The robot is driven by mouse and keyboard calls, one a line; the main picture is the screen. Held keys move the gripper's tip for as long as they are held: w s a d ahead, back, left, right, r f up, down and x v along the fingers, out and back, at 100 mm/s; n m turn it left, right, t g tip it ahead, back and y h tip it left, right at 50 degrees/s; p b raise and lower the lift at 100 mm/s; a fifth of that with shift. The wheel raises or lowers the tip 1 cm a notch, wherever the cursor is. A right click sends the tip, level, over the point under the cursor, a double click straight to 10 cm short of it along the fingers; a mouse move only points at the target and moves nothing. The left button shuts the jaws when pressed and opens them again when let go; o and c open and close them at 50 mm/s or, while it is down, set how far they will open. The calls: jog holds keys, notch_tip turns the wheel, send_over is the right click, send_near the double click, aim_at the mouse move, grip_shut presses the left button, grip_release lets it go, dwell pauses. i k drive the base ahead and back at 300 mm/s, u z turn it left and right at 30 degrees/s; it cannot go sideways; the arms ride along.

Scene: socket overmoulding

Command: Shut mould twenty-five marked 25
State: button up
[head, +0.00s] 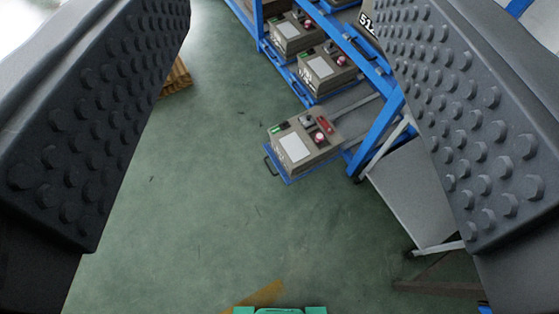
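My gripper (285,200) is open and empty, its two dark studded fingers filling the left and right sides of the view. Between them, farther off, a grey-brown box-like unit (303,146) sits on a blue tray (291,180) that stands out from a blue rack. It has a pale panel, a green patch and red parts on top. Two similar units, one at the rack's middle (327,70) and one higher up (295,33), sit farther in. I cannot read a 25 on any unit, so I cannot tell which is mould twenty-five.
The blue rack (375,130) bears a partly hidden plate with digits (369,22). A grey sloping panel (415,190) stands at its right. A wooden pallet-like piece (177,78) lies at upper left. A green object (280,310) shows at the bottom edge. The green floor (200,210) is mostly clear.

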aim_at(293, 151)
jog(key=k, duration=1.3)
jog(key=z, duration=0.45)
jog(key=i, duration=2.4)
jog(key=u, duration=0.85)
